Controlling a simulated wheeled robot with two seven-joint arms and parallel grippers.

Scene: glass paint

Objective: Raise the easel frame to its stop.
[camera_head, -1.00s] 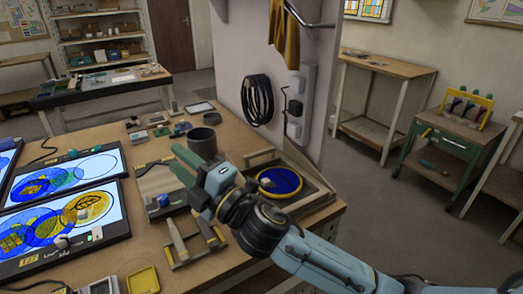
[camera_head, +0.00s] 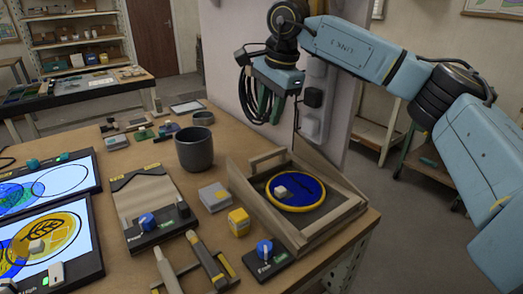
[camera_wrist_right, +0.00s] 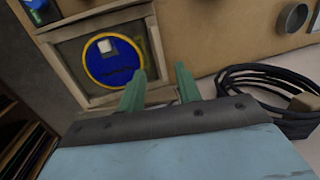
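The easel frame (camera_head: 332,214) is wooden, with a bar handle (camera_head: 268,157) at its far side. It lies low on the bench's right end; its exact tilt is hard to judge. A round blue glass disc with a yellow rim (camera_head: 311,196) lies in it, with a small pale block on top. My right gripper (camera_head: 264,104) hangs above and beyond the frame, in front of the panel, apart from it. In the right wrist view its green fingers (camera_wrist_right: 161,86) are spread and empty, with the frame (camera_wrist_right: 154,42) beyond them. My left gripper is out of view.
Coiled black cable (camera_wrist_right: 268,100) hangs by the right gripper. Lit light panels (camera_head: 45,245) lie at left.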

